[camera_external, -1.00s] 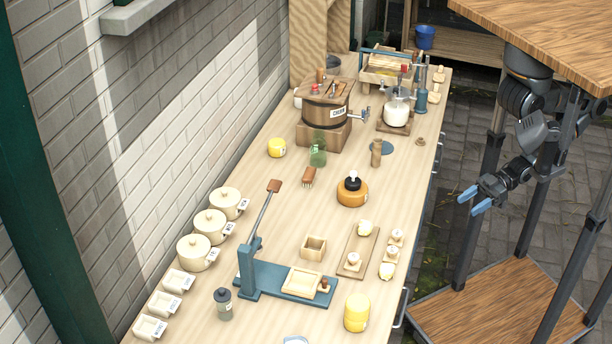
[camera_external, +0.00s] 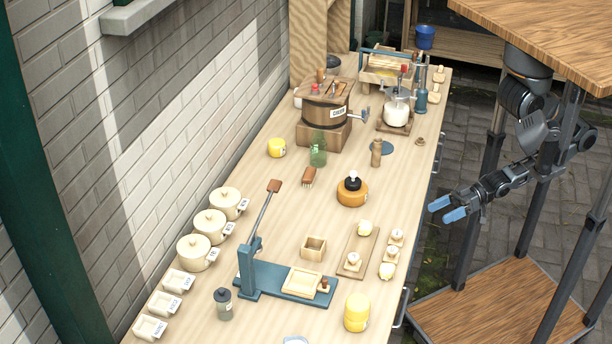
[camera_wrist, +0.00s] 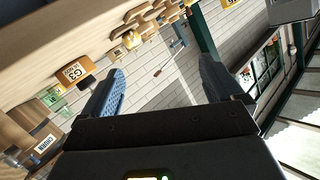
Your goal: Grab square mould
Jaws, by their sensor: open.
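A small open square wooden box (camera_external: 314,247), which looks like the square mould, sits on the counter in the external view. It is behind the blue lever press (camera_external: 270,277) and left of a wooden board. A shallow wooden frame (camera_external: 302,282) lies on the press base. My gripper (camera_external: 446,209) has blue fingers, spread apart and empty. It is in the air off the counter's right edge, well to the right of the square box. In the wrist view my gripper (camera_wrist: 160,78) is open with nothing between the fingers; I cannot make out the square box there.
An orange jar (camera_external: 352,190), a board with knobbed pieces (camera_external: 357,252) and a yellow cylinder (camera_external: 357,312) stand between my gripper and the press area. Lidded pots (camera_external: 198,253) line the wall side. The churn (camera_external: 325,110) is farther back. Dark posts surround my arm.

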